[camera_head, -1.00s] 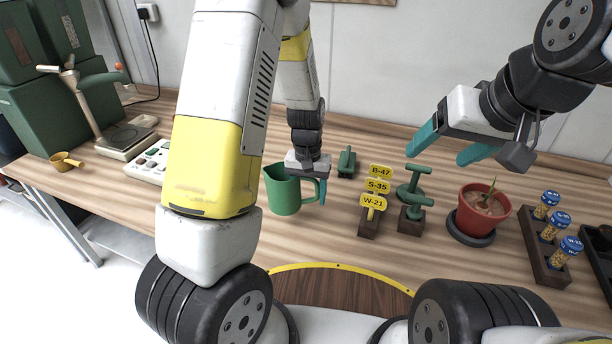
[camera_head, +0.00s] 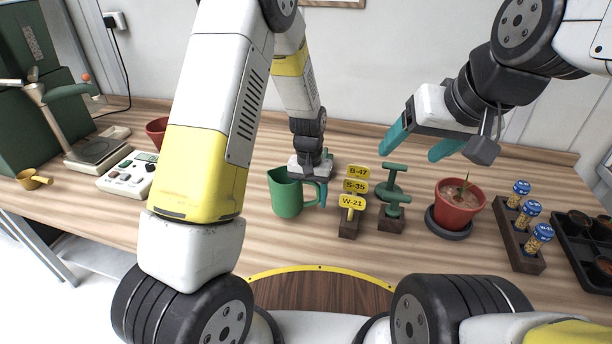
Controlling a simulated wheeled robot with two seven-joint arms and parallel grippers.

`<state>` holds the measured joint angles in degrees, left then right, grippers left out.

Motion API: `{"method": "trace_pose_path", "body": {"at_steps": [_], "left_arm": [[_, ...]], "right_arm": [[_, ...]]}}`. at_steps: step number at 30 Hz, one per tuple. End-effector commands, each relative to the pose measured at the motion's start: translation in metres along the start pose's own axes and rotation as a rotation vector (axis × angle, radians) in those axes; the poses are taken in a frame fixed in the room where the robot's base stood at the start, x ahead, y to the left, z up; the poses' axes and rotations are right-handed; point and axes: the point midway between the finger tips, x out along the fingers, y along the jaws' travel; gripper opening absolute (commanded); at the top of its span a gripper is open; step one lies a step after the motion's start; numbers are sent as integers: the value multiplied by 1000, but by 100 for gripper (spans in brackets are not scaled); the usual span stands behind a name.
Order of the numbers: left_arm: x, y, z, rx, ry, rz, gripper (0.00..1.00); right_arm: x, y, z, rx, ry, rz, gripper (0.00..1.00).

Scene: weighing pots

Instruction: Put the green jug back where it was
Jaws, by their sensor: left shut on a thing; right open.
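The green jug (camera_head: 285,196) stands upright at the middle of the wooden table, its handle to the right. I cannot tell whether its base touches the table. My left gripper (camera_head: 322,190) points down at the jug's right side and is shut on its handle. The fingers partly hide the handle. My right gripper (camera_head: 420,146) is open and empty, raised above the table behind the red pot.
Further right are a red potted plant (camera_head: 459,204), a rack of blue-capped tubes (camera_head: 528,237) and a black tray (camera_head: 578,250). A scale (camera_head: 95,152) stands left.

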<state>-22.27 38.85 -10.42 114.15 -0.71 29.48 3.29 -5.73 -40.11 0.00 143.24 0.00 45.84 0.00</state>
Motion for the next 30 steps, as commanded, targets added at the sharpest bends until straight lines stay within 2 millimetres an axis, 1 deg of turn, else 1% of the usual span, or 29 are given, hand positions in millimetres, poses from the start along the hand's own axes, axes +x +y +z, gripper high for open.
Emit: {"method": "trace_pose_path", "body": {"at_steps": [1, 3, 6, 9, 17, 21, 24, 30], "left_arm": [[2, -7, -13, -4, 1, 0, 0], [3, -15, -27, -2, 1, 0, 0], [4, -25, -43, -2, 1, -1, 0], [5, -30, -53, 0, 0, -1, 0], [7, -38, -66, 0, 0, -1, 0], [28, -37, -64, 1, -4, 0, 0], [39, -38, -64, 0, -3, 0, 0], [41, -38, -65, 0, 1, 0, 0]], "right_arm": [[0, 0, 0, 0, 0, 0, 72], [0, 0, 0, 0, 0, 0, 72], [0, 0, 0, 0, 0, 0, 72], [0, 0, 0, 0, 0, 0, 72], [0, 0, 0, 0, 0, 0, 72], [0, 0, 0, 0, 0, 0, 72], [0, 0, 0, 0, 0, 0, 72], [0, 0, 0, 0, 0, 0, 72]]}}
